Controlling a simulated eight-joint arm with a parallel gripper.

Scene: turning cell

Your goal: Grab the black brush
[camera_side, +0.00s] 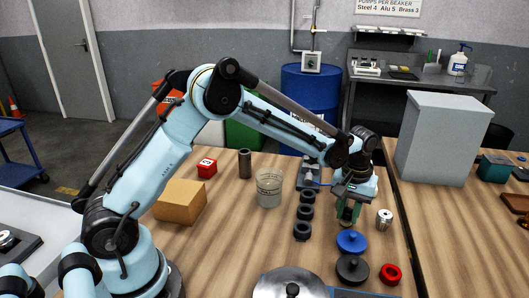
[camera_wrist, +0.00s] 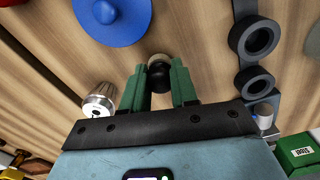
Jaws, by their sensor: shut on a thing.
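My gripper (camera_side: 347,210) points down over the wooden table, its green fingers shut on the black brush (camera_side: 345,222). In the wrist view my gripper (camera_wrist: 157,66) has a finger on each side of the brush (camera_wrist: 159,76), which shows a dark rounded body and a paler tan end. The fingers and wrist hide part of the brush. I cannot tell whether its lower end touches the table.
Close by are a blue disc (camera_side: 352,241), a metal cylinder (camera_side: 384,219), a black disc (camera_side: 352,269), a red ring (camera_side: 390,274) and a row of black rings (camera_side: 306,212). A clear beaker (camera_side: 269,187) and cardboard box (camera_side: 180,201) stand left. A grey cabinet (camera_side: 443,137) stands right.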

